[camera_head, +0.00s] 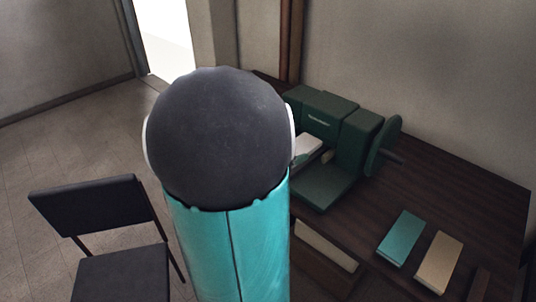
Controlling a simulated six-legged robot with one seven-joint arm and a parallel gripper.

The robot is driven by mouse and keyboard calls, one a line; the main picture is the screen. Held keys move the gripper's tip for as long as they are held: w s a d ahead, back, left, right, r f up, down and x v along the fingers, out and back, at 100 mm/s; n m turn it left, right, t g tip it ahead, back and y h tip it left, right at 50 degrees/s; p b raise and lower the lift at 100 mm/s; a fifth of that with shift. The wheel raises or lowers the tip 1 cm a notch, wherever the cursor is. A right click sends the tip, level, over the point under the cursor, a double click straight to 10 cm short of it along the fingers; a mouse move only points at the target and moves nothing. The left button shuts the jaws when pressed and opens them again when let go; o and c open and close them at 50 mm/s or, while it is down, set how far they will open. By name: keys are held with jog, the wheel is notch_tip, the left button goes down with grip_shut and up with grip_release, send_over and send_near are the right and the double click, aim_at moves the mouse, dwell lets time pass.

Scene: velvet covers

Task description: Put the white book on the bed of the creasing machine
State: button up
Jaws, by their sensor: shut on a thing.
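The creasing machine (352,140) is dark green, with a round handwheel on its right side, and stands on the dark wooden table. Its flat bed (322,186) reaches towards me, and the part of it that shows is bare. A white book (308,146) shows in part at the left of the machine, just behind the bed. My arm hides its left end, and I cannot tell whether it touches the machine. My gripper is hidden behind my own large teal and dark grey arm, which fills the middle of the view.
A teal book (401,237) and a tan book (438,262) lie on the table (480,205) at the right. A pale-topped item (326,246) lies at the front, partly behind my arm. A black chair (100,225) stands at the left. A bright doorway (166,40) is behind.

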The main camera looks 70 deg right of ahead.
jog(key=d+f, duration=0.5)
jog(key=f, duration=0.1)
jog(key=shift+w+d+f, duration=0.25)
jog(key=shift+d, duration=0.15)
jog(key=shift+f, duration=1.45)
jog(key=shift+f, duration=0.15)
jog(key=o, duration=1.1)
jog(key=shift+c, duration=0.2)
jog(key=shift+w+a+r, duration=0.2)
jog(key=shift+r, duration=0.05)
jog(key=v, duration=1.1)
jog(key=shift+a+r, duration=0.2)
